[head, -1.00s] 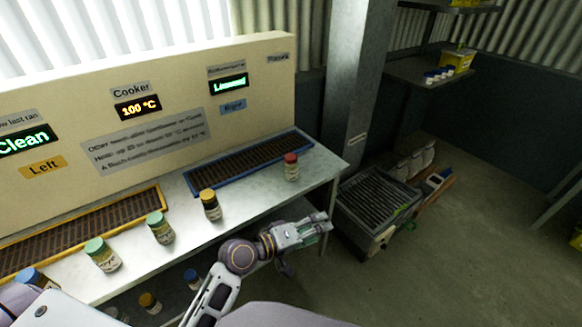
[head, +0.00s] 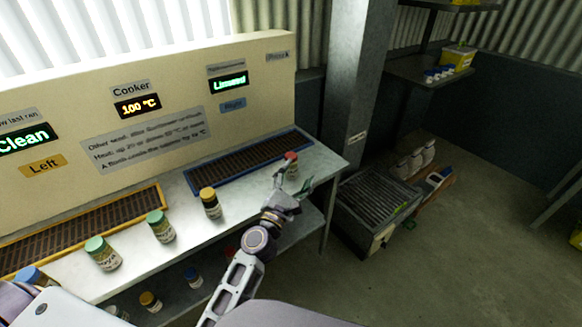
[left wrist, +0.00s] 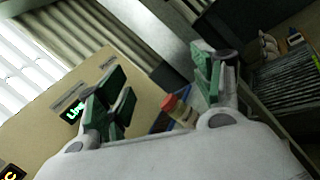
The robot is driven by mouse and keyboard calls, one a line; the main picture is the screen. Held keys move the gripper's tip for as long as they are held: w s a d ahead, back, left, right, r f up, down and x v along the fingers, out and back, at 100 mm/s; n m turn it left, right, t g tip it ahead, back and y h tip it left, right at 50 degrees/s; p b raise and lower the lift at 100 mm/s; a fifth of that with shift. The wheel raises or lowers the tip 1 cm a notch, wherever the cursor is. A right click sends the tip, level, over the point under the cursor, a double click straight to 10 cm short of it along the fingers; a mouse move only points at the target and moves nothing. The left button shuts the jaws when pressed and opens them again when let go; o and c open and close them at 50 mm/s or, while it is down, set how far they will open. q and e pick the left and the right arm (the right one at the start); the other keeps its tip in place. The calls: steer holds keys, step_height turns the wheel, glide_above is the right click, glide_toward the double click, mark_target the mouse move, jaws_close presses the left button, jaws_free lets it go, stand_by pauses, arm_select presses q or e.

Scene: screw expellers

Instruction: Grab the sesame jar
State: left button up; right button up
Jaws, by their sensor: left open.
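Several small jars stand on the metal bench; their labels are too small to read, so I cannot tell which one is sesame. A red-lidded jar (head: 291,163) stands at the right end. My left gripper (head: 293,184) is open at this jar, its fingers spread in front of and partly over it. In the left wrist view the red-lidded jar (left wrist: 180,111) shows between the green finger pads of the left gripper (left wrist: 163,88), beyond the palm, with its lower part hidden. A yellow-lidded jar (head: 210,204) and green-lidded jars (head: 160,227) stand farther left. My right gripper is not in view.
A blue-framed grate (head: 250,161) lies behind the red-lidded jar, and a yellow-framed grate (head: 85,230) lies left. The lower shelf holds more jars, including a blue-lidded one (head: 193,278). A grey pillar (head: 355,90) and slatted bin (head: 378,208) stand right of the bench.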

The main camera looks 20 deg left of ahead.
mark_target(291, 166)
arm_select(q)
steer(key=w+a+f+n+g+y, duration=0.2)
steer(key=w+a+f+n+y, duration=0.1)
steer(key=n, duration=0.6)
step_height(291, 166, down, 3)
steer(key=shift+a+r+n+y, duration=0.1)
steer(key=shift+a+n+y, duration=0.3)
steer(key=shift+a+y, duration=0.55)
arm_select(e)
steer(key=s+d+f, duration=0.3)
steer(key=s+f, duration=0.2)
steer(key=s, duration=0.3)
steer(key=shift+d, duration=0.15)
arm_select(q)
steer(key=shift+w+d+y, duration=0.1)
steer(key=shift+d+y, duration=0.15)
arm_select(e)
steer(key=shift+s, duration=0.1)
arm_select(q)
steer(key=w+a, duration=0.1)
steer(key=w, duration=0.7)
steer(key=shift+w, duration=0.1)
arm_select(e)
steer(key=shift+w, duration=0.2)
